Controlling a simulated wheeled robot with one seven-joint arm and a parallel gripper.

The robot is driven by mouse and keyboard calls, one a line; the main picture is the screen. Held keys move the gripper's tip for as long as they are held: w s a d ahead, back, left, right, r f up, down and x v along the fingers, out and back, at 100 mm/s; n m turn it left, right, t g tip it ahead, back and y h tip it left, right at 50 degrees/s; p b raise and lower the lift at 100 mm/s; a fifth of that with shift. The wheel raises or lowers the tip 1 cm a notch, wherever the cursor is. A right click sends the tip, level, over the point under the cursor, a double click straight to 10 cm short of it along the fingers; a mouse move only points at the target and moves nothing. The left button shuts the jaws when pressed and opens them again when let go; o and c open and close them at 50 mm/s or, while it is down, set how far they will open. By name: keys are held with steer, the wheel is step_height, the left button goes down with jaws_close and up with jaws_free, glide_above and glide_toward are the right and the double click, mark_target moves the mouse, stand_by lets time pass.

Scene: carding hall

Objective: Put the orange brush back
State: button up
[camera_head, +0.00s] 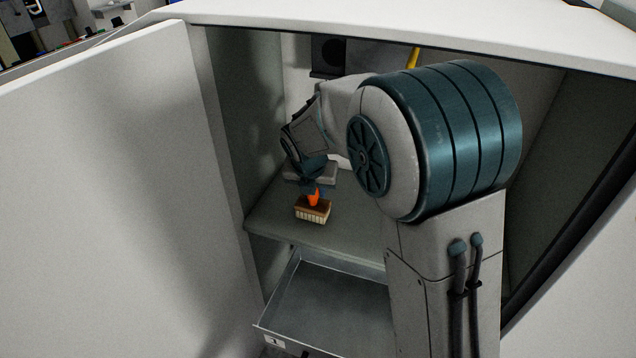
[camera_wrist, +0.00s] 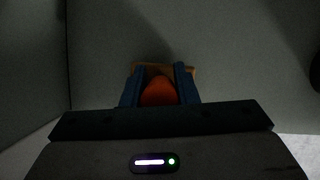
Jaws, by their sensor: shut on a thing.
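The orange brush (camera_head: 312,208) has an orange grip, a brown wooden block and pale bristles pointing down. It is inside the open cabinet, at or just above the grey shelf (camera_head: 350,228); I cannot tell whether the bristles touch it. My gripper (camera_head: 314,190) comes from above and is shut on the orange grip. In the wrist view the orange grip (camera_wrist: 159,92) sits between the two blue fingers of my gripper (camera_wrist: 159,88), and part of the wooden block shows beyond them. My arm hides the right part of the shelf.
The cabinet door (camera_head: 110,190) stands open at the left. An open metal drawer (camera_head: 335,300) sticks out below the shelf. The cabinet's top edge (camera_head: 400,28) runs above my arm. A yellow item (camera_head: 413,58) and a dark box (camera_head: 328,55) show at the back. Visible shelf around the brush is clear.

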steer(key=shift+f, duration=0.2)
steer(key=shift+f, duration=0.15)
steer(key=o, duration=0.9)
steer(key=shift+o, duration=0.2)
steer(key=shift+b, duration=0.45)
